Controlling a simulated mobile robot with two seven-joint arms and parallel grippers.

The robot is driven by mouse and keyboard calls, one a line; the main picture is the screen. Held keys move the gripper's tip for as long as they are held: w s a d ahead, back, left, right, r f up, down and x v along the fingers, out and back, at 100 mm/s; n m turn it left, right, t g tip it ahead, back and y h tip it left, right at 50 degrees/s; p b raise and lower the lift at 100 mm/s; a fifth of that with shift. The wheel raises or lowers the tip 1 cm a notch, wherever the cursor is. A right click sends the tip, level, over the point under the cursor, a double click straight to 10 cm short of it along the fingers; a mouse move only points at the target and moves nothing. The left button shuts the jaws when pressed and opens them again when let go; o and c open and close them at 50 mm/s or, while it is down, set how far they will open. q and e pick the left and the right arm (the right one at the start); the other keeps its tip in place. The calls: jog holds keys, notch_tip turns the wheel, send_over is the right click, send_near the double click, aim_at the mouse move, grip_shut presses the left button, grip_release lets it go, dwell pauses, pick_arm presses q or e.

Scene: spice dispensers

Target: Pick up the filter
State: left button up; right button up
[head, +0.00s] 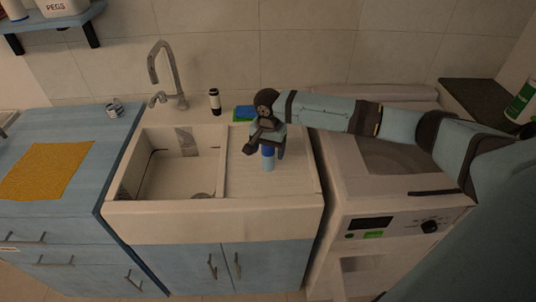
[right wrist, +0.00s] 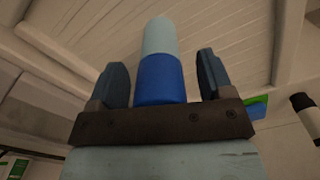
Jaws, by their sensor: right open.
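A small upright cylinder (head: 268,162), pale with a blue band, stands on the sink's ribbed drainboard. It is the likely filter, though no label shows. My right gripper (head: 266,150) is over it, with the fingers reaching down around it. In the right wrist view the cylinder (right wrist: 163,78) lies between the two open fingers (right wrist: 163,70), with a narrow gap on each side. Part of the cylinder is hidden by the gripper in the head view. My left gripper is not in view.
The sink basin (head: 165,178) lies left of the drainboard, with a faucet (head: 170,75) behind it. A black-and-white bottle (head: 215,101) and a blue-green sponge (head: 244,113) stand at the back. A washing machine (head: 395,218) is on the right. A yellow cloth (head: 47,170) lies left.

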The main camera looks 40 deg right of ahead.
jog(key=shift+c, duration=0.2)
jog(key=c, duration=1.1)
jog(key=shift+o, duration=0.2)
jog(key=shift+r, duration=0.15)
